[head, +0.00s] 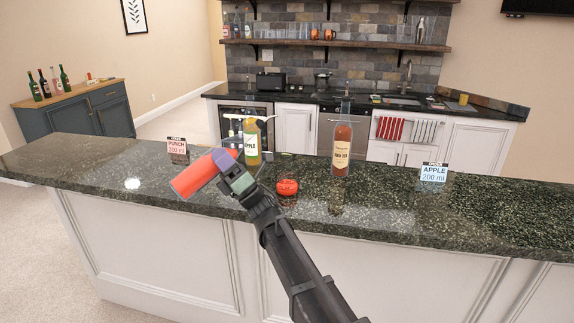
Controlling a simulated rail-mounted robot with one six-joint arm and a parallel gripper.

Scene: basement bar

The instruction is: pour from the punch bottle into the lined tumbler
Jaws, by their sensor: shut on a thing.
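My gripper (229,170) is shut on a red-orange bottle (193,179), which looks like the punch bottle; no label shows on it. No stream of liquid shows.
The dark stone counter (440,222) also holds a yellow apple bottle (252,143) behind my gripper, an amber bottle (341,147) right of the tumbler, a punch card (177,148) and an apple card (433,174).

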